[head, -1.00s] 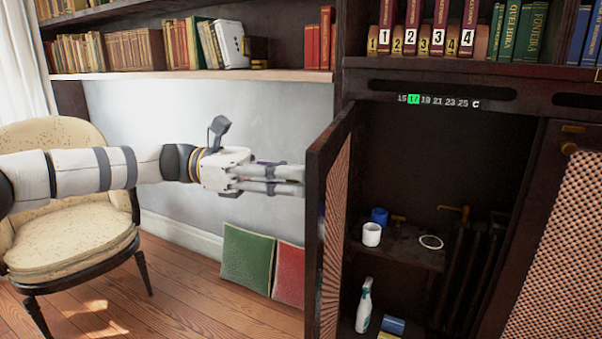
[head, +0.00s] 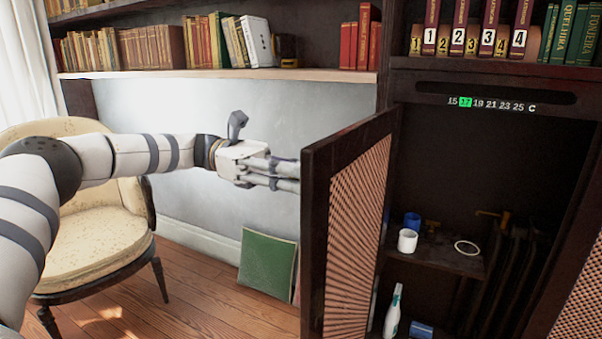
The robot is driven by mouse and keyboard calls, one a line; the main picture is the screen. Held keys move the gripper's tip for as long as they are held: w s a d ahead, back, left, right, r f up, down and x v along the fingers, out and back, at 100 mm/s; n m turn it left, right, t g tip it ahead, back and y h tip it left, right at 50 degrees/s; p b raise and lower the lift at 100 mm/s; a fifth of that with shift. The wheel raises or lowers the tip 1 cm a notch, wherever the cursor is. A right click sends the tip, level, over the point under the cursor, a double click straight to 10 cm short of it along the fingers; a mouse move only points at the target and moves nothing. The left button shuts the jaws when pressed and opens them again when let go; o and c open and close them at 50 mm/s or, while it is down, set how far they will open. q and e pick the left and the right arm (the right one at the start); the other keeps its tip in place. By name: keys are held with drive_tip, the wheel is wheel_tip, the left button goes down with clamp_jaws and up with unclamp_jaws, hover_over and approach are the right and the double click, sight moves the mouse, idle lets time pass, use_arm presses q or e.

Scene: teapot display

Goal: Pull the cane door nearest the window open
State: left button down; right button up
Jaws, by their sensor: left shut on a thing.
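The cane door (head: 355,225) nearest the window stands swung out from the dark cabinet, its woven panel and dark frame facing me. Its hinge side is at the cabinet's left post. My left gripper (head: 297,177) reaches in from the left and is shut on this door at its free edge. The fingertips and the exact spot they grip are hidden behind the door frame. My right gripper is not in view.
A cream armchair (head: 95,240) stands at left beneath my left arm. A green panel (head: 267,262) leans on the wall. Inside the cabinet are a white cup (head: 407,240), a blue cup (head: 412,221), a ring (head: 467,248) and a spray bottle (head: 393,312). Another cane door (head: 580,310) is at right.

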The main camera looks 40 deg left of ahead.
use_arm(q)
drive_tip(key=shift+a+f, duration=0.1)
drive_tip(key=shift+f, duration=0.1)
drive_tip(key=c, duration=1.3)
unclamp_jaws()
drive_tip(key=shift+r, duration=0.1)
drive_tip(key=shift+c, duration=0.2)
drive_tip(key=a, duration=0.7)
drive_tip(key=shift+s+a, duration=0.25)
drive_tip(key=shift+s, duration=0.05)
